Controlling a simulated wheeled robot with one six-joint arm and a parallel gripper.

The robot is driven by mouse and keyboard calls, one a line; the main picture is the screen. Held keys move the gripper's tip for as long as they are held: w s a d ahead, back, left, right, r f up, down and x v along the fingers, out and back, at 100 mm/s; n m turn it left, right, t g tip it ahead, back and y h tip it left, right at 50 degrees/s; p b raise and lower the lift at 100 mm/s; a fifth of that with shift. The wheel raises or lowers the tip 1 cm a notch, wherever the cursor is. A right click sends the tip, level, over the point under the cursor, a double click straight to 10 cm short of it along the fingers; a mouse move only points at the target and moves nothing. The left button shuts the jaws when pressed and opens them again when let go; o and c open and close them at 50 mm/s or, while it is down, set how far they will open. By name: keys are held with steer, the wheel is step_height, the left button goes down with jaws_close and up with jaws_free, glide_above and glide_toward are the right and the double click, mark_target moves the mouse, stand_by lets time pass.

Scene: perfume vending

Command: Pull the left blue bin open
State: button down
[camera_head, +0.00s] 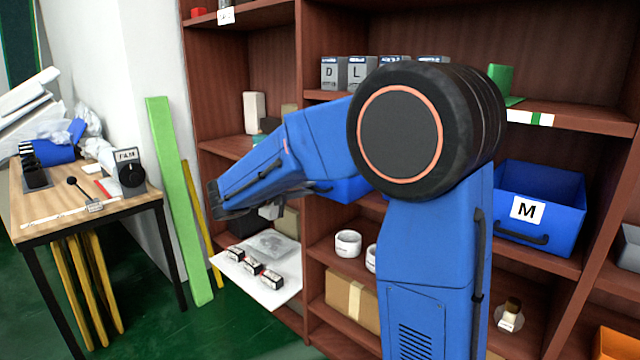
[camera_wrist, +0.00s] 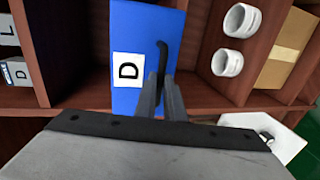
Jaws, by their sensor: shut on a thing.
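The left blue bin (camera_wrist: 140,40) carries a white label with a D and a black handle (camera_wrist: 162,58). In the wrist view it appears turned sideways in its shelf compartment. My gripper (camera_wrist: 160,85) is at its front, with the two fingers shut on the handle. In the head view my arm covers most of this bin, and only a piece of blue front (camera_head: 348,189) shows below the arm. My gripper (camera_head: 270,211) is partly hidden under my wrist there. How far out the bin sits cannot be told.
Another blue bin (camera_head: 550,185), labelled M, stands on the shelf at right. White rolls (camera_head: 348,244) and a cardboard box (camera_head: 352,298) are below. A white board (camera_head: 285,292) with small boxes sticks out at lower left. A wooden table (camera_head: 75,205) stands far left, with green floor between.

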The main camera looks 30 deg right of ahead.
steer(key=f+v, duration=0.2)
steer(key=v, duration=0.7)
steer(key=shift+a, duration=0.2)
steer(key=c, duration=1.8)
jaws_free()
steer(key=shift+c, duration=0.2)
steer(key=v, duration=1.7)
steer(key=shift+a, duration=0.25)
steer(key=shift+s, duration=0.1)
